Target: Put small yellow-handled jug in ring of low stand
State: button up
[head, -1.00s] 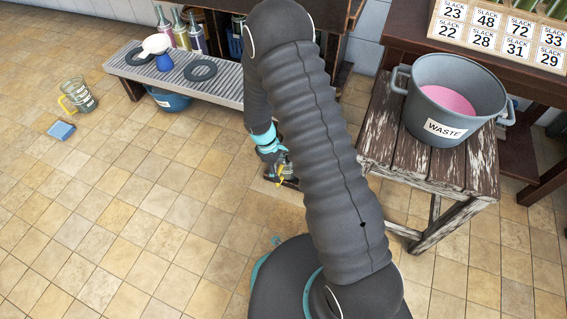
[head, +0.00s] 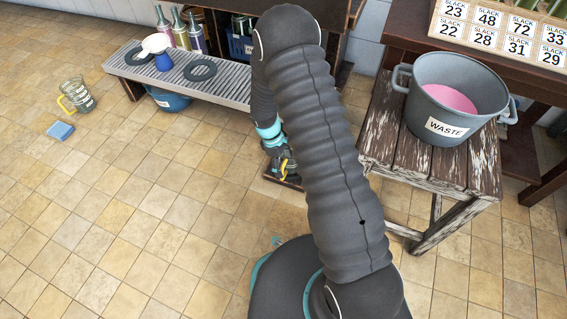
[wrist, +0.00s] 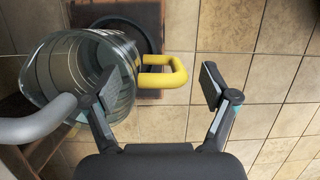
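The small clear glass jug (wrist: 75,70) with a yellow handle (wrist: 178,70) is at the left of the wrist view. My gripper (wrist: 160,84) is open, with the handle between its fingers and a clear gap to the right finger. The left finger overlaps the jug's side; I cannot tell whether it touches. The low wooden stand (wrist: 150,110) and its dark ring (wrist: 150,28) lie behind the jug, which hides much of the ring. I cannot tell whether the jug is seated in it. In the head view my gripper (head: 279,160) is above the stand (head: 272,178), partly hidden by my arm.
Another yellow-handled jug (head: 78,95) and a blue sponge (head: 60,131) are on the floor at left. A slatted bench (head: 225,88) stands behind. A grey waste tub (head: 440,105) sits on a worn wooden stool (head: 452,172) at right. The front-left floor is clear.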

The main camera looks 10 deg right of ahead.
jog(key=p+v, duration=0.2)
jog(key=v, duration=1)
jog(key=s+d+r+m+t+y, duration=0.1)
jog(key=s+d+r+m+t, duration=0.2)
jog(key=r, duration=0.9)
jog(key=s+r+m, duration=0.2)
jog(key=s+r, duration=0.3)
jog(key=r, duration=0.6)
jog(key=s+d+r+m+t, duration=0.1)
jog(key=s+r+m+t, duration=0.1)
jog(key=s+r, duration=0.3)
jog(key=s+d+r+m+t+y, duration=0.1)
jog(key=s+r+m, duration=0.3)
jog(key=s, duration=0.9)
jog(key=shift+s+d+r+m+t+y, duration=0.35)
jog(key=shift+r+t, duration=0.45)
jog(key=shift+r, duration=0.4)
notch_tip(320, 180, up, 8)
jog(key=p, duration=0.8)
